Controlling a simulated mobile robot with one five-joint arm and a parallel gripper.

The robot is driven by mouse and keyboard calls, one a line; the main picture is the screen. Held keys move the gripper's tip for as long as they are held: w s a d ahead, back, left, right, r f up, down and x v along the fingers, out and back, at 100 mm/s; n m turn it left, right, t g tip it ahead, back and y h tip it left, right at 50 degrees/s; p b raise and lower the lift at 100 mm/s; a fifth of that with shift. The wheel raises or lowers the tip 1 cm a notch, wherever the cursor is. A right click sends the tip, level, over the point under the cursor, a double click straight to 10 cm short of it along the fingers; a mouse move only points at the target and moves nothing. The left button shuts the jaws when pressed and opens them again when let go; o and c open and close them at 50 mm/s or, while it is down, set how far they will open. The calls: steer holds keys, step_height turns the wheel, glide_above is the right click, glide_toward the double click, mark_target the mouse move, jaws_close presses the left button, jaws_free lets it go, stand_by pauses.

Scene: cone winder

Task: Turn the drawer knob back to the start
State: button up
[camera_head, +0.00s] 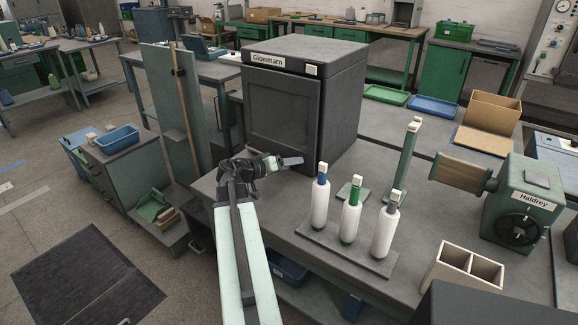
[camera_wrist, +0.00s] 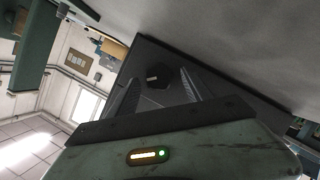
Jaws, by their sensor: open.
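In the wrist view, a small dark faceted knob (camera_wrist: 157,76) sits on a dark flat panel (camera_wrist: 190,58). It shows between the two fingers of my gripper (camera_wrist: 156,84), which are apart with nothing held. I cannot tell how far the knob is from the fingertips or how it is turned. In the head view, my gripper (camera_head: 288,161) is over the near left part of the workbench, close in front of the dark Glowmarn cabinet (camera_head: 285,115). The knob cannot be made out in the head view.
Three bobbins on a grey base (camera_head: 345,250) stand right of my gripper, with a green post (camera_head: 406,165) behind them. The green Haldrey machine (camera_head: 520,195) and a divided box (camera_head: 463,268) are farther right. A tall green-grey board (camera_head: 180,110) stands left of the cabinet.

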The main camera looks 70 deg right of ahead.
jaws_close()
steer(key=n+g+b, duration=0.2)
steer(key=n+b, duration=0.1)
steer(key=shift+w+f+b, duration=0.1)
steer(key=shift+f+b, duration=0.2)
steer(key=shift+f, duration=0.1)
steer(key=shift+n+g+h+b, duration=0.4)
steer(key=shift+n+g+b, duration=0.2)
steer(key=shift+n+b, duration=0.65)
steer(key=shift+n, duration=0.25)
jaws_free()
